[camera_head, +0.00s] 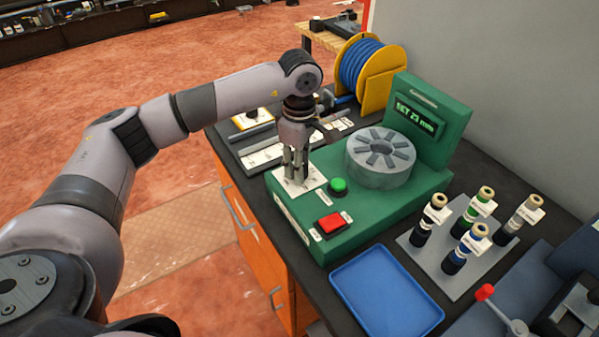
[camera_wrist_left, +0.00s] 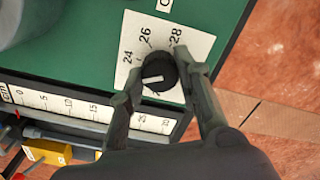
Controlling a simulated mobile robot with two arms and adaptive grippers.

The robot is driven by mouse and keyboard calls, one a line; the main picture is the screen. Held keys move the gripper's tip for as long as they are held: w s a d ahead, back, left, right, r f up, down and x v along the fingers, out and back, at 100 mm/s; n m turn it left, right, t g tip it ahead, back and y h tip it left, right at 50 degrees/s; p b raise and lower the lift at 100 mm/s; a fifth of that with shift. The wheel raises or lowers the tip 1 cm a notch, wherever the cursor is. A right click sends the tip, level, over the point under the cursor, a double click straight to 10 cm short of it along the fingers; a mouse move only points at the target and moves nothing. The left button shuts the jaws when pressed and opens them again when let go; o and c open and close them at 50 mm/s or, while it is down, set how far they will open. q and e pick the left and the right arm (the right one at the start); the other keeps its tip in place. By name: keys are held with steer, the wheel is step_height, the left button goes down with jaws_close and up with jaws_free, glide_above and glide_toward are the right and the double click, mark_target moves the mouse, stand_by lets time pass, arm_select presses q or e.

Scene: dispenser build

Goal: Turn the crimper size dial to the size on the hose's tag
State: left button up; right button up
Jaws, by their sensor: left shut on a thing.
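The crimper (camera_head: 330,240) is a green machine with a grey round head (camera_head: 380,158) and a display (camera_head: 415,122) that seems to read "SET 23 mm". My left gripper (camera_head: 296,176) points down over the white scale plate (camera_head: 312,170) at the crimper's left end. In the left wrist view its fingers are shut on the black size dial (camera_wrist_left: 158,72), one on each side. The dial's white mark points left, a little below the 24. I cannot make out a hose tag's size. My right gripper is not in view.
A green button (camera_head: 338,184) and a red button (camera_head: 330,223) sit on the crimper. A blue tray (camera_head: 387,292) lies in front, beside a grey rack (camera_head: 432,262) of several tagged pieces. A blue hose reel (camera_head: 365,65) stands behind. A ruler strip (camera_wrist_left: 60,103) lies alongside.

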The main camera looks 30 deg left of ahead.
arm_select(q)
steer(key=m+b, duration=0.2)
steer(key=m, duration=0.1)
steer(key=shift+f, duration=0.1)
steer(key=shift+m+b, duration=0.65)
steer(key=shift+m, duration=0.35)
steer(key=shift+r, duration=0.2)
steer(key=o, duration=1.1)
steer(key=shift+f, duration=0.1)
steer(key=shift+o, duration=0.2)
step_height(320, 180, up, 12)
